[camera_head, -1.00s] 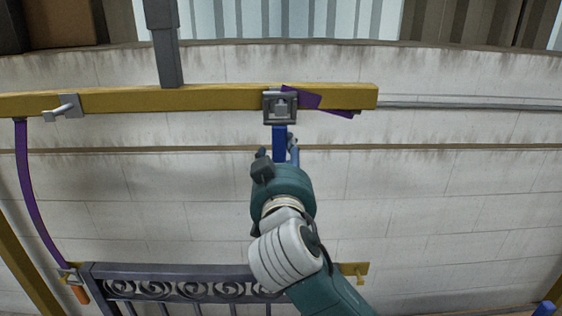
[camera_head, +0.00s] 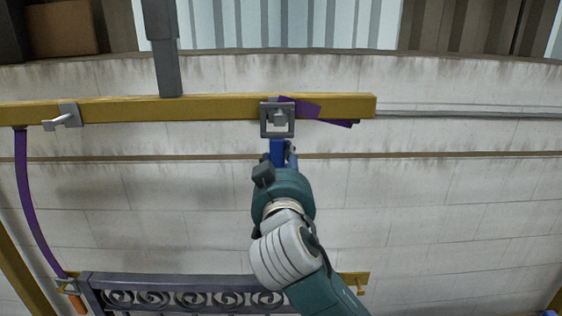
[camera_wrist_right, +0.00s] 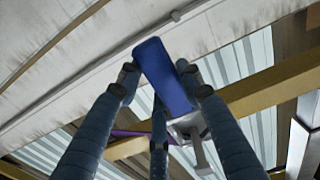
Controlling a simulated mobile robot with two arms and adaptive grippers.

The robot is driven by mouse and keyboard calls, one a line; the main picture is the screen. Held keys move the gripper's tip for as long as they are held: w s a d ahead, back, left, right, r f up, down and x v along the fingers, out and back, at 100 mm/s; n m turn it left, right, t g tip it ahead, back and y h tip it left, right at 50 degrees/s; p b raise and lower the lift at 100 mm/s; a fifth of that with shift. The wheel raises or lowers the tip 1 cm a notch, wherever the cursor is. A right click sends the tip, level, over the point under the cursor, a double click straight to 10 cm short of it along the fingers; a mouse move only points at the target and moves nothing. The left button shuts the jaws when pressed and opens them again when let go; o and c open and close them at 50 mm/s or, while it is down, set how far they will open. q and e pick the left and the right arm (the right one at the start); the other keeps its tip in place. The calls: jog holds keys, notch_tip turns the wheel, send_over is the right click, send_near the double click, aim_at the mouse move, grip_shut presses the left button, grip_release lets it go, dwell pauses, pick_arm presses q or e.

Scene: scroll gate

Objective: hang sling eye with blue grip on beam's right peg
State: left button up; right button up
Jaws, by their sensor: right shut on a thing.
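The square grey sling eye (camera_head: 263,121) with its blue grip (camera_head: 277,150) is in front of the yellow beam (camera_head: 220,106). The beam's right peg (camera_head: 279,119) shows inside the eye's opening; I cannot tell how deep it sits. My right gripper (camera_head: 278,158) is shut on the blue grip from below. In the right wrist view, its fingers surround the blue grip (camera_wrist_right: 163,75), with the grey eye (camera_wrist_right: 185,125) beyond. A purple strap (camera_head: 300,108) runs from behind the eye to the right across the beam. My left gripper is out of view.
The beam's left peg (camera_head: 65,118) is at the left. A purple sling (camera_head: 30,200) hangs there, down to an orange grip (camera_head: 77,303) at the left end of the scroll gate (camera_head: 180,280). A grey post (camera_head: 165,60) meets the beam.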

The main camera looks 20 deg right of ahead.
jog(key=shift+a+r, duration=0.1)
jog(key=shift+a, duration=0.05)
dwell(0.3)
jog(key=shift+w+a+r+p, duration=0.1)
jog(key=shift+r+p, duration=0.3)
jog(key=shift+p, duration=0.1)
jog(key=shift+r, duration=0.3)
jog(key=shift+p+v, duration=0.45)
jog(key=shift+v, duration=3.1)
jog(key=shift+v, duration=2.5)
